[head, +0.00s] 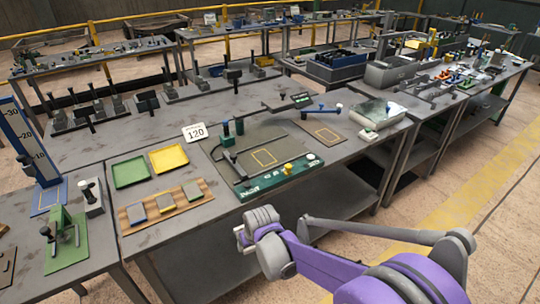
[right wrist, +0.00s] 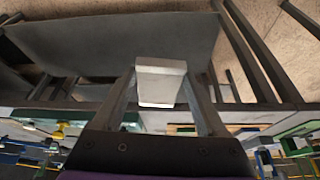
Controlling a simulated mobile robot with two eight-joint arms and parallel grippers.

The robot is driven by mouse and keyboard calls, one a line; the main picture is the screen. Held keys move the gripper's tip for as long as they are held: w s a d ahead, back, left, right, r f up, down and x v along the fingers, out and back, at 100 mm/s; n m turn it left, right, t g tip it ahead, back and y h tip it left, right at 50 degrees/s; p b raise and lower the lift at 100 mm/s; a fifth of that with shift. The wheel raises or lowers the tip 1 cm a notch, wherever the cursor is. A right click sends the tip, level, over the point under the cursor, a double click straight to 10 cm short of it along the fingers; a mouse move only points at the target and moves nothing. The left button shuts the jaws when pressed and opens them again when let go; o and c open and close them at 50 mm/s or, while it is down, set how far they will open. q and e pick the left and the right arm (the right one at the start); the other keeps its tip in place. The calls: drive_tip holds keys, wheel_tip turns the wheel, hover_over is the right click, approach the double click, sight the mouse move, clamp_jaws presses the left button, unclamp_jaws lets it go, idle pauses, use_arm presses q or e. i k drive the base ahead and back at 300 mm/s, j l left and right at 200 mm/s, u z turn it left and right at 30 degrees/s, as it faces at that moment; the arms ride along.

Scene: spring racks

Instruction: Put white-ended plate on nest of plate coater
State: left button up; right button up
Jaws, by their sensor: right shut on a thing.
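My right gripper (right wrist: 160,85) is shut on a pale, white-ended plate (right wrist: 160,84), held between its two fingers in the right wrist view. In the head view my right gripper (head: 243,238) is in front of the bench's front edge, below and in front of the plate coater; the held plate is hard to make out there. The plate coater (head: 283,176) has a dark green front strip with a yellow knob. Its nest (head: 264,158) is a yellow rectangle outline on the grey bed and looks empty. My left gripper is not in view.
A wooden rack (head: 126,224) left of the coater holds grey plates with coloured ends. Green (head: 130,171) and yellow (head: 168,158) trays lie behind it. A dark post with an arm stands at the coater's left. A "120" sign (head: 194,132) stands behind.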

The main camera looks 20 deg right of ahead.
sight(264, 157)
drive_tip(key=l+u, duration=0.15)
drive_tip(key=l, duration=1.5)
